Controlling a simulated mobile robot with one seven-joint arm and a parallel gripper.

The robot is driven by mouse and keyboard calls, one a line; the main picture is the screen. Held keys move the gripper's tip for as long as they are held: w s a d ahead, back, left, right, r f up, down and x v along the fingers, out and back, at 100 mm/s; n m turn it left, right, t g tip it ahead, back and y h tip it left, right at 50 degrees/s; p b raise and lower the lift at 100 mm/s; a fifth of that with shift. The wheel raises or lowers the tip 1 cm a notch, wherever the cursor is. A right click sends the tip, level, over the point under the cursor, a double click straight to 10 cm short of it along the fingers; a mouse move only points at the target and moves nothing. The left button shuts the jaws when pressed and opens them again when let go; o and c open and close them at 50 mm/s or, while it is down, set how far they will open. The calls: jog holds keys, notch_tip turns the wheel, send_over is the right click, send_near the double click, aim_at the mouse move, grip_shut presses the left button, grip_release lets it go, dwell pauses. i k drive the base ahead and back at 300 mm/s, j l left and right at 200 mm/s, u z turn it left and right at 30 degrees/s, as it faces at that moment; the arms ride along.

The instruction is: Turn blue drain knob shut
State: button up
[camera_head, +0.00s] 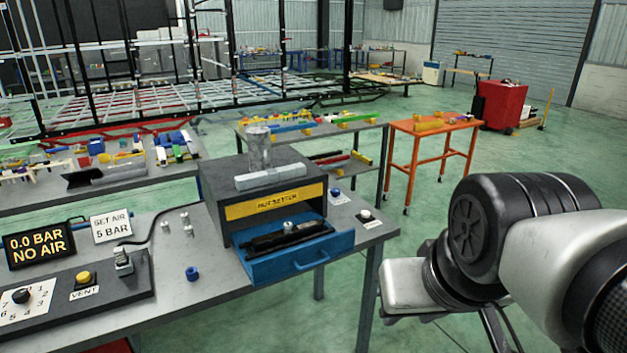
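A small blue knob (336,193) stands on a white plate near the right end of the grey workbench (225,300), just right of the dark cabinet. It looks like the drain knob, but its label and its turned position are too small to read. A short blue ring-like piece (192,273) lies on the bench left of the open drawer. My arm fills the right side of the view, apart from the bench. My gripper's fingertips cannot be made out.
The cabinet (215,190) has an open blue drawer (262,268) with dark tools, jutting past the bench front. A panel with a yellow vent button (84,278) and a display reading 0.0 BAR NO AIR (40,243) stand left.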

aim_at(335, 192)
jog(key=k+u, duration=0.1)
jog(key=u, duration=0.25)
jog(key=k+u, duration=0.1)
jog(key=u, duration=0.25)
jog(key=k+j+u, duration=0.1)
jog(key=u, duration=0.25)
jog(key=l+u, duration=0.2)
jog(key=u, duration=0.15)
jog(key=i+l+u, duration=0.1)
jog(key=u, duration=0.25)
jog(key=l+u, duration=0.35)
jog(key=l, duration=5.25)
